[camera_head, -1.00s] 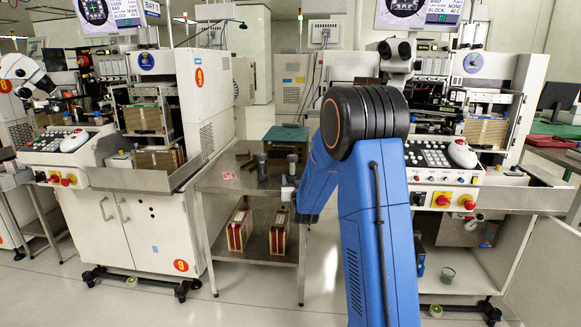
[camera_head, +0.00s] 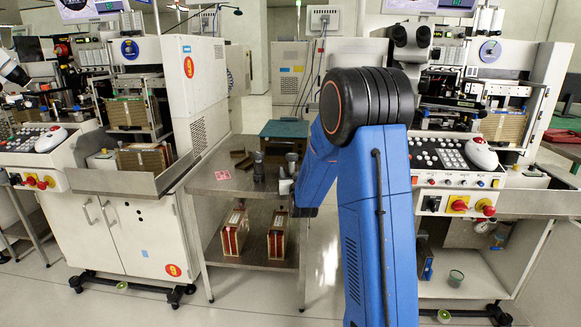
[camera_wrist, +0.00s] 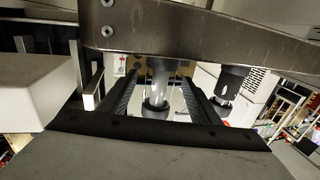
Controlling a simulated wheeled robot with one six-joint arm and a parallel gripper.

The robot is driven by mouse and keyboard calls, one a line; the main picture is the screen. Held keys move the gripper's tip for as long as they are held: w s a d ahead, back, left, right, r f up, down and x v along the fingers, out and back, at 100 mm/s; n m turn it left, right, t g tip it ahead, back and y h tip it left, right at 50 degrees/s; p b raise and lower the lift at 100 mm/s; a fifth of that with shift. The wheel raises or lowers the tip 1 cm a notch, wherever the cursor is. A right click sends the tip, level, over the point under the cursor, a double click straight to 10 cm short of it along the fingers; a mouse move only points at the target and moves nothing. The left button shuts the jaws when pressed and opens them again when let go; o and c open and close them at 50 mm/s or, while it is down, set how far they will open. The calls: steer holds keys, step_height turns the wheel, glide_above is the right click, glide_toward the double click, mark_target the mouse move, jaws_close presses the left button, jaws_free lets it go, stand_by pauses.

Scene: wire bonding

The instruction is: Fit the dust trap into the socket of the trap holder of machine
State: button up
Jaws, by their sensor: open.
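Two upright grey dust traps with dark ends stand on the steel table (camera_head: 222,186): the left one (camera_head: 258,167) and the right one (camera_head: 291,163). My gripper (camera_head: 285,187), partly hidden behind my blue arm, is at the table's right side, just below the right trap in the picture. In the wrist view my gripper (camera_wrist: 160,85) is open. One trap (camera_wrist: 157,80) shows between its two dark fingers, with no clear contact; the other trap (camera_wrist: 230,82) is outside them to the right. I cannot make out the trap holder's socket.
The left machine (camera_head: 140,235) and the right machine (camera_head: 470,205) flank the table. The right machine's lower cabinet is open, with a gauge (camera_head: 481,226) and a small cup (camera_head: 455,278) inside. Two boxed magazines (camera_head: 232,232) stand on the lower shelf. Floor in front is clear.

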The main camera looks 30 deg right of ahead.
steer(key=c, duration=1.2)
